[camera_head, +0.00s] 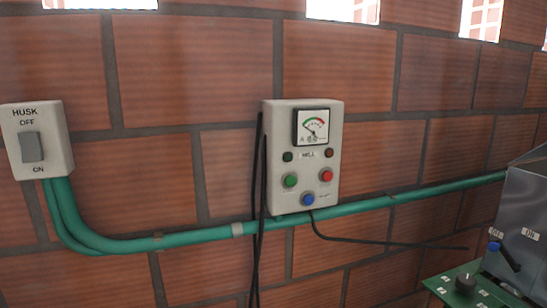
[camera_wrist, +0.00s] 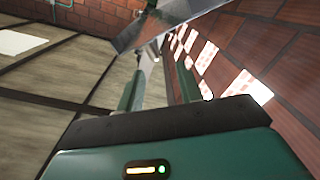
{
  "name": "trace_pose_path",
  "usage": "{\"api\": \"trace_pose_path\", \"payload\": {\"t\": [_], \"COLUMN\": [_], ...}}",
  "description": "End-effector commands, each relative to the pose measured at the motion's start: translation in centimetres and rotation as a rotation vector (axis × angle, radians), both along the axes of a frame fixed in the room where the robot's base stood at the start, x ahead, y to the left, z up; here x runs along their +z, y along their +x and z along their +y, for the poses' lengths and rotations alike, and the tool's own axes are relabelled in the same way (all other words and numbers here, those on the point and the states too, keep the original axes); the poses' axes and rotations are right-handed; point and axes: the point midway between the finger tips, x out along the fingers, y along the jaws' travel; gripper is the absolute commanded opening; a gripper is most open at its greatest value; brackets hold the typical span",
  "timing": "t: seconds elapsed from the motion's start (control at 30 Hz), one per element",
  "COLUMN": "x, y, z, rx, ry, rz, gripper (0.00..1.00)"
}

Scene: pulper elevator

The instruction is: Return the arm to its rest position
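My gripper (camera_wrist: 160,72) shows in the wrist view, its two green fingers apart with a gap between them. I see nothing held between the fingers. A shiny grey metal piece (camera_wrist: 178,17) crosses beyond the fingertips; I cannot tell if it touches them. The gripper's dark green body with a small lit indicator fills the bottom of the view. Neither my arm nor my gripper shows clearly in the head view.
In the head view, the mill control box (camera_head: 304,160) and the husk switch (camera_head: 38,140) are on the brick wall, with a green conduit (camera_head: 190,238) below. A green panel (camera_head: 470,290) with knobs stands lower right. Wooden floor (camera_wrist: 50,75) lies left in the wrist view.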

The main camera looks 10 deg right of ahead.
Motion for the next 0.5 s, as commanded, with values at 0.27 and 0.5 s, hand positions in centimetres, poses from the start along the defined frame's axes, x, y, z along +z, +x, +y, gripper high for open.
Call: {"api": "trace_pose_path", "payload": {"t": [0.27, 0.5], "x": [-11.8, -23.9], "y": [8.2, 13.3], "z": [6.0, 16.3], "rx": [0.287, 0.542], "ry": [0.268, 0.526], "rz": [0.03, 0.107], "gripper": [0.36, 0.36]}}
